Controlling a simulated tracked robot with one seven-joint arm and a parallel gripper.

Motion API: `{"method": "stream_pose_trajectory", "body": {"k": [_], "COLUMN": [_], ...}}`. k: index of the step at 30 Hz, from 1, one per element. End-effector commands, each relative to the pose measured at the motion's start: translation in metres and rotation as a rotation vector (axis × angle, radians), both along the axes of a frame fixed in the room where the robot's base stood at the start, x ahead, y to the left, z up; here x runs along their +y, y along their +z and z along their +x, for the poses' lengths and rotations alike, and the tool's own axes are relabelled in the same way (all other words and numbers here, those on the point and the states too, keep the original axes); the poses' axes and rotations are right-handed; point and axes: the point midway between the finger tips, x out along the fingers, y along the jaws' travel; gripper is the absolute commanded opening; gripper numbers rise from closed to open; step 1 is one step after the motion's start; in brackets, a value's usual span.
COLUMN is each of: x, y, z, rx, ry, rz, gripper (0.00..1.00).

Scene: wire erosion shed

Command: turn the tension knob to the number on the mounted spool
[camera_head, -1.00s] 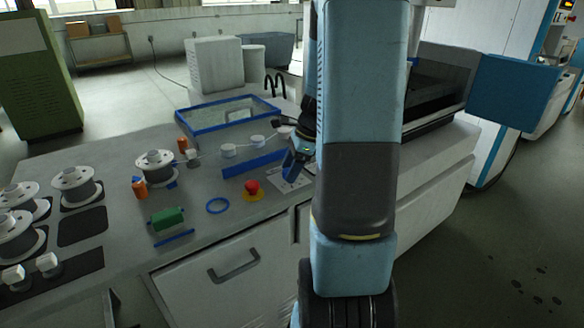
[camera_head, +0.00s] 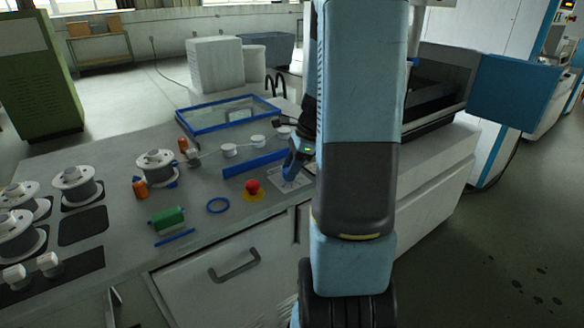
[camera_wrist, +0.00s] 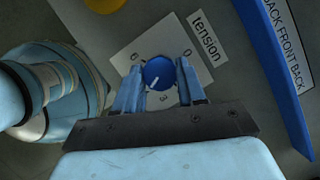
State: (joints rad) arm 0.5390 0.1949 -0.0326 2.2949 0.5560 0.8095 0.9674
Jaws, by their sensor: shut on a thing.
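The tension knob (camera_wrist: 158,72) is a round blue knob with a white pointer line, on a pale square dial plate (camera_wrist: 138,48) in the wrist view. A "tension" label (camera_wrist: 208,38) lies beside the plate. The pointer aims toward the lower left in that view; a "3" shows below the knob, and other dial digits are partly hidden. My gripper (camera_wrist: 158,76) is shut on the knob, one finger on each side. In the head view my gripper (camera_head: 291,172) is over the dial plate. A spool (camera_head: 155,164) is mounted near the bench's middle; its number is not readable.
A red button (camera_head: 252,186) on a yellow base and a blue ring (camera_head: 218,205) lie left of my gripper. A blue bar (camera_head: 254,164) stands close behind. More spools (camera_head: 76,184) stand at the left. A blue-rimmed clear tank (camera_head: 222,128) sits farther back.

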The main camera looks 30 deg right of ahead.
Motion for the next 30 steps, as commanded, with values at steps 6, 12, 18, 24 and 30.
{"method": "stream_pose_trajectory", "body": {"k": [6,12,18,24,30], "x": [0.0,-0.0002,0.0003,0.0008,0.0015], "y": [0.0005,0.0003,0.0004,0.0007,0.0005], "z": [0.002,0.0032,0.0047,0.0058,0.0071], "rx": [-0.002,-0.001,-0.002,-0.002,-0.003], "ry": [0.085,0.236,0.427,0.618,0.809], "rz": [-0.002,0.0,-0.002,-0.002,-0.002], "gripper": [0.09,0.09,0.09,0.09,0.09]}}
